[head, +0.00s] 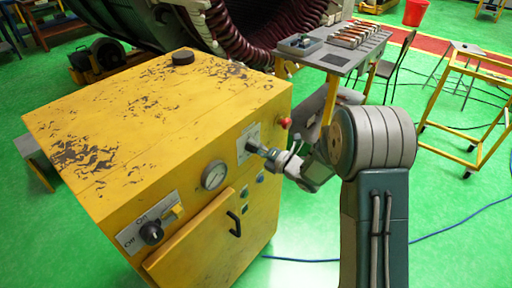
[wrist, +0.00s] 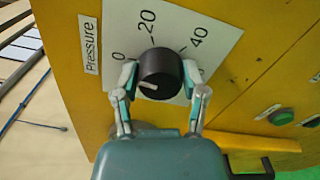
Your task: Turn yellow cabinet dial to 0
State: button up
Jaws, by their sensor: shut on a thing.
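The yellow cabinet (head: 150,110) fills the left of the head view. Its black dial (wrist: 161,72) sits on a white plate (wrist: 200,32) marked 0, 20 and 40, beside a "Pressure" label (wrist: 90,44). The white mark on the dial points to the left in the wrist view, on the side of the 0 and a little below that numeral. My gripper (wrist: 160,80) is shut on the dial, one finger on each side.
A round gauge (head: 214,175), an On/Off knob (head: 151,232), a door handle (head: 234,222) and a red button (head: 285,122) stand out from the cabinet front. Green buttons (wrist: 281,117) lie right of the dial. A grey workbench (head: 340,50) stands behind.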

jog(key=shift+s+f+n, duration=0.2)
jog(key=shift+f+n, duration=0.15)
jog(key=shift+n, duration=0.15)
jog(key=shift+f, duration=0.1)
jog(key=o, duration=1.1)
jog(key=shift+a, duration=0.1)
jog(key=shift+o, duration=0.2)
jog(key=shift+w+r, duration=0.1)
jog(key=shift+r, duration=0.15)
jog(key=v, duration=1.2)
